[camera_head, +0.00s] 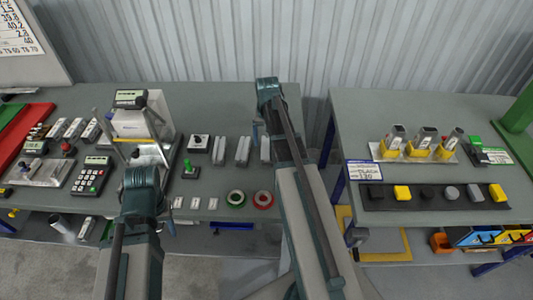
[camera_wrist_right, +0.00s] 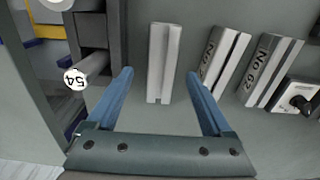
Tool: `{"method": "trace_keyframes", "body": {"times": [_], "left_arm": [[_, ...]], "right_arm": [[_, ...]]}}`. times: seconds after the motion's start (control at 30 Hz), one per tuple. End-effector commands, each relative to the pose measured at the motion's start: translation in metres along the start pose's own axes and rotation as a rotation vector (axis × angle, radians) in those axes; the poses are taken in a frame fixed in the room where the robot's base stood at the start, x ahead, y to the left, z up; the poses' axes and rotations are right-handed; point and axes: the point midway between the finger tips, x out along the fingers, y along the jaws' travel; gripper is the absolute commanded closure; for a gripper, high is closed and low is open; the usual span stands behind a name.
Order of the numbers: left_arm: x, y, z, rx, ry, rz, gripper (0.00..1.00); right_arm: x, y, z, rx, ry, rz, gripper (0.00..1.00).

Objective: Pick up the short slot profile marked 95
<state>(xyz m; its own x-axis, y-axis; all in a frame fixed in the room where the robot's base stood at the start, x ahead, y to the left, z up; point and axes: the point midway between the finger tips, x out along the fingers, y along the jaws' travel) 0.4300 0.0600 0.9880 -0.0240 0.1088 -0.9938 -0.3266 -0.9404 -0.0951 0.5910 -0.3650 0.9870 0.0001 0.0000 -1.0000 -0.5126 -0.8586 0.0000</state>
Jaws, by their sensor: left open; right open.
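Three grey slot profiles lie in a row on the left table, and no mark reading 95 can be made out. In the right wrist view, one profile (camera_wrist_right: 163,62) lies between and beyond my fingers with no mark visible. A middle profile (camera_wrist_right: 222,62) has partly readable lettering, and the right one (camera_wrist_right: 272,70) reads "No 62". In the head view the row's left profile (camera_head: 219,151) and middle profile (camera_head: 242,151) show clearly. My right gripper (camera_wrist_right: 160,78) is open and empty over the row.
A black knob box (camera_head: 198,143), a green-handled piece (camera_head: 188,170) and rings (camera_head: 263,199) lie near the row. A rod end marked 54 (camera_wrist_right: 76,79) shows beside my right fingers. A gap separates the right table (camera_head: 400,104).

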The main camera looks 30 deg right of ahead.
Motion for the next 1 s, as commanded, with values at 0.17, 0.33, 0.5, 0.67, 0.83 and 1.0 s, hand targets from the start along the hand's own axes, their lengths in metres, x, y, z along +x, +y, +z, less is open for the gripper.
{"method": "trace_keyframes", "body": {"times": [0.17,0.33,0.5,0.67,0.83,1.0], "left_arm": [[0.023,0.002,-0.001,-0.001,0.000,0.000,0.50],[0.044,0.004,-0.003,-0.001,0.000,0.000,0.50],[0.049,0.005,-0.003,-0.001,0.000,0.000,0.50],[0.047,0.004,-0.003,-0.001,0.000,0.000,0.50],[0.047,0.004,-0.003,-0.001,0.000,0.000,0.50],[0.047,0.004,-0.003,-0.001,0.000,0.000,0.50]], "right_arm": [[0.024,-0.002,-0.003,0.000,0.000,0.000,0.15],[0.045,-0.003,-0.003,0.000,0.000,0.000,0.15],[0.050,-0.002,-0.003,0.000,0.000,0.000,0.15],[0.048,-0.002,-0.003,0.000,0.000,0.000,0.15],[0.048,-0.002,-0.003,0.000,0.000,0.000,0.42],[0.048,-0.002,-0.003,0.000,0.000,0.000,0.73]]}}
